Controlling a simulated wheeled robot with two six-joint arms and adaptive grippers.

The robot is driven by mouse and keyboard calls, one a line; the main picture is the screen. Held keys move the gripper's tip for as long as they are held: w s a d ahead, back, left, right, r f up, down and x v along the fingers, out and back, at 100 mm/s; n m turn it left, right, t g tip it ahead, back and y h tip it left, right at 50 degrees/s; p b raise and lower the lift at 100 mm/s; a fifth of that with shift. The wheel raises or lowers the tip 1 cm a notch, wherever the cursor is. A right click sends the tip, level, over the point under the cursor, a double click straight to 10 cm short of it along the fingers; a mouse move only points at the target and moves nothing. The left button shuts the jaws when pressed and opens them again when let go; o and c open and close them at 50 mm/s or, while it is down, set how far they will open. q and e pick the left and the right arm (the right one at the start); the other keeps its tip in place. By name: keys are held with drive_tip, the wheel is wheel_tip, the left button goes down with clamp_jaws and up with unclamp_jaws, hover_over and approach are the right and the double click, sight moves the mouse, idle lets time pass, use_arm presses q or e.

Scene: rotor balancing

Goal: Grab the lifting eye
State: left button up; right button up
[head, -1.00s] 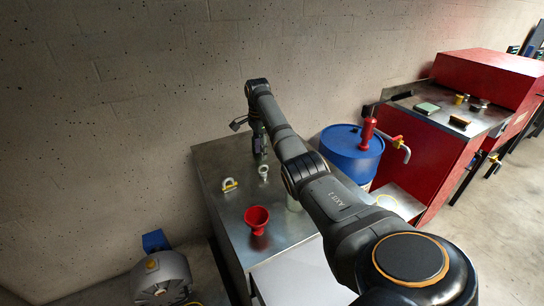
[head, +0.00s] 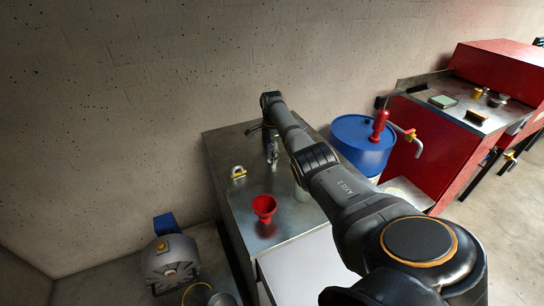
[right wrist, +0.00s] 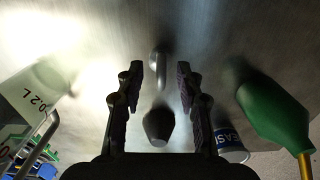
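The lifting eye (right wrist: 158,68), a small grey metal ring, is between the fingertips in the right wrist view. In the head view it shows only as a small grey shape under the gripper (head: 273,157), on the metal bench. My right gripper (head: 270,142) points down over it. In the right wrist view its two fingers (right wrist: 160,75) are apart, one on each side of the ring, with gaps showing. A dark rounded shape (right wrist: 158,126) lies nearer the palm; I cannot tell whether it belongs to the eye. My left gripper is not in view.
On the metal bench (head: 222,145) are a shackle with yellow (head: 238,172) and a red funnel (head: 264,207). A blue drum (head: 362,148) stands to the right. The wrist view shows a marked beaker (right wrist: 22,105) left and a green bulb (right wrist: 270,112) right.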

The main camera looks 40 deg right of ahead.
drive_tip(key=shift+d+f, duration=0.15)
drive_tip(key=shift+f, duration=0.45)
clamp_jaws()
drive_tip(key=shift+r, duration=0.1)
wheel_tip(320, 180, up, 10)
drive_tip(key=shift+b, duration=0.45)
